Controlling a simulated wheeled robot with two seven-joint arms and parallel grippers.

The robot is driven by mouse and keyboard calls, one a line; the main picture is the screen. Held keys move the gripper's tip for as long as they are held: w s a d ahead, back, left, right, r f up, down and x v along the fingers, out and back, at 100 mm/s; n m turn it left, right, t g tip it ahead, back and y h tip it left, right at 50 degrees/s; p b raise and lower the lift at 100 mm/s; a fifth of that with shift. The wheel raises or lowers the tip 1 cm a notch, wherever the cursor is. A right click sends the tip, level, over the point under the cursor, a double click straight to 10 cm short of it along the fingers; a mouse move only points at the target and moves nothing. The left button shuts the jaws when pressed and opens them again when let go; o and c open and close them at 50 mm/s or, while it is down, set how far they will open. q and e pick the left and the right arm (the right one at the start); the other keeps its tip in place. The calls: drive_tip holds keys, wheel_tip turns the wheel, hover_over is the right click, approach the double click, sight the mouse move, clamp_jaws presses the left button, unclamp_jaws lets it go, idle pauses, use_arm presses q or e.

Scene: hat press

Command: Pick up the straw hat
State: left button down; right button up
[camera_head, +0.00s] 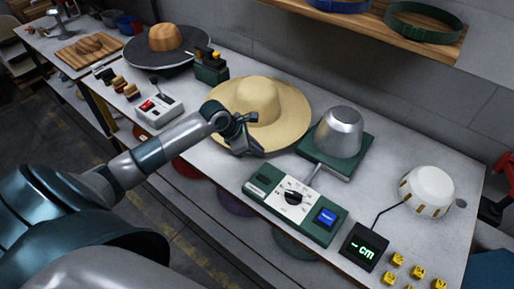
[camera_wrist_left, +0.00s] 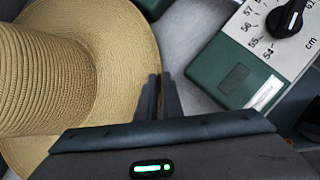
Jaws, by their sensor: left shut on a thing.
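The straw hat (camera_head: 285,118) is tan with a rounded crown and wide brim, lying on the white table. It also fills the left of the left wrist view (camera_wrist_left: 120,50). My left gripper (camera_head: 246,146) is at the near edge of the brim. In the left wrist view its two dark fingers (camera_wrist_left: 160,97) are close together at the brim's edge, shut on it. The brim between the fingers is mostly hidden. I cannot tell whether the hat is lifted at all. My right gripper is not in view.
Right of the hat is a metal dome on a green base (camera_head: 340,133). A green dial box (camera_head: 294,207) stands close in front. A black-brimmed hat (camera_head: 167,46), a small green device (camera_head: 210,68) and a switch box (camera_head: 159,108) are left. A wooden shelf (camera_head: 400,28) hangs above.

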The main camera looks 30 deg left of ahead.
use_arm(q)
wheel_tip(320, 180, up, 8)
drive_tip(key=b, duration=0.3)
drive_tip(key=shift+f, duration=0.2)
drive_tip(key=shift+r, duration=0.55)
idle(1.7)
